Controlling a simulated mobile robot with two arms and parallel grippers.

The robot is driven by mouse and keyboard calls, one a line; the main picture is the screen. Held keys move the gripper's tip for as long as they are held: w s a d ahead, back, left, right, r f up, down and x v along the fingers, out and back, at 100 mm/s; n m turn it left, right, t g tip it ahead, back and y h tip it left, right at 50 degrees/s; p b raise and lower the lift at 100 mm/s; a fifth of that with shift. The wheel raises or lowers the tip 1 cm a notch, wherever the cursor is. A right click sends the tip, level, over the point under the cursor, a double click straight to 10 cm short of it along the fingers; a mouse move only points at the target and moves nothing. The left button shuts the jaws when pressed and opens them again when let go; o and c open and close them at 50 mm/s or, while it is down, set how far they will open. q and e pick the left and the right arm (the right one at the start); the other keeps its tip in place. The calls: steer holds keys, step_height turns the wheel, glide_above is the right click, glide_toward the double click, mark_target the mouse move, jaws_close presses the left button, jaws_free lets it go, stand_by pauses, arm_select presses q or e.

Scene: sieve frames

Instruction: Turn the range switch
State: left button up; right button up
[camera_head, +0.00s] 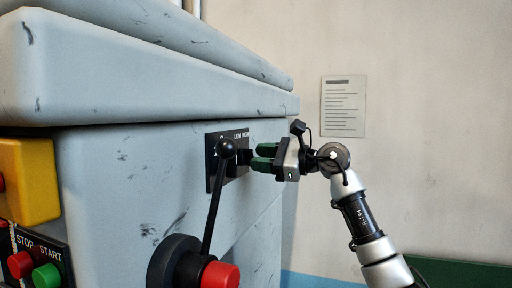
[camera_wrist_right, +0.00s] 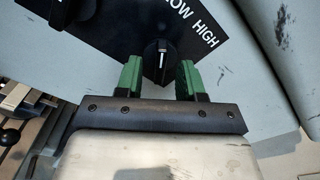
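The range switch (camera_wrist_right: 159,60) is a black knob with a white pointer line on a black plate marked LOW and HIGH. In the right wrist view it lies between the green fingers of my right gripper (camera_wrist_right: 159,75), with gaps showing on both sides. Its pointer is roughly upright in that view, close to the lettering. In the head view my right gripper (camera_head: 258,157) reaches from the right to the plate (camera_head: 212,165) on the machine's side, fingers apart. The knob is mostly hidden there behind the lever ball and fingers. My left gripper is not in view.
Below is a black hub with a red button (camera_head: 220,275). STOP and START buttons (camera_head: 46,276) and a yellow box (camera_head: 28,180) are at left.

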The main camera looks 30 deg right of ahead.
steer(key=shift+w+a, duration=0.4)
steer(key=shift+w, duration=0.15)
jaws_close()
